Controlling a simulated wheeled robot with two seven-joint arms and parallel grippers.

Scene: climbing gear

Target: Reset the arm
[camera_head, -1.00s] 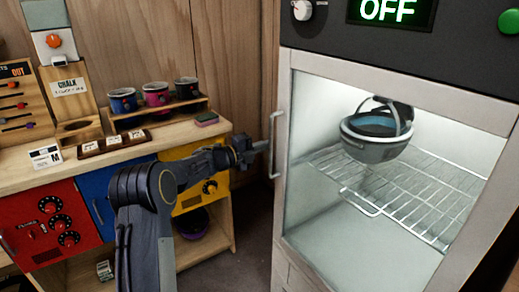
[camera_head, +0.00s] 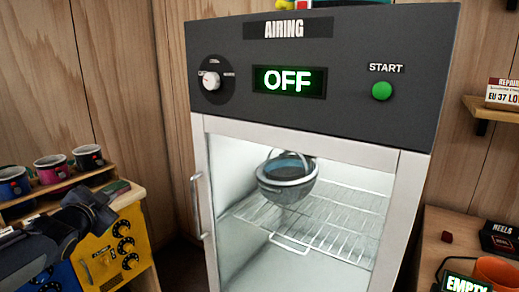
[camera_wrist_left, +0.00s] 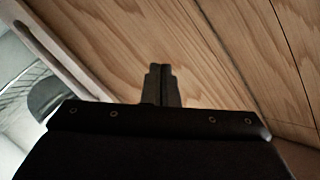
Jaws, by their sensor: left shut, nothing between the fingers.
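My left arm comes in at the lower left of the head view, with its left gripper (camera_head: 98,203) in front of the wooden bench and short of the airing cabinet. In the left wrist view the two fingers of the left gripper (camera_wrist_left: 162,72) are together and empty, with wood panelling behind them. My right gripper is not in either view.
The airing cabinet (camera_head: 340,100) reads OFF, its glass door closed. A grey bucket-like basket (camera_head: 287,180) sits on its wire rack (camera_head: 330,225). Several cups (camera_head: 50,168) stand on the bench at left. An orange pot (camera_head: 497,270) is at lower right.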

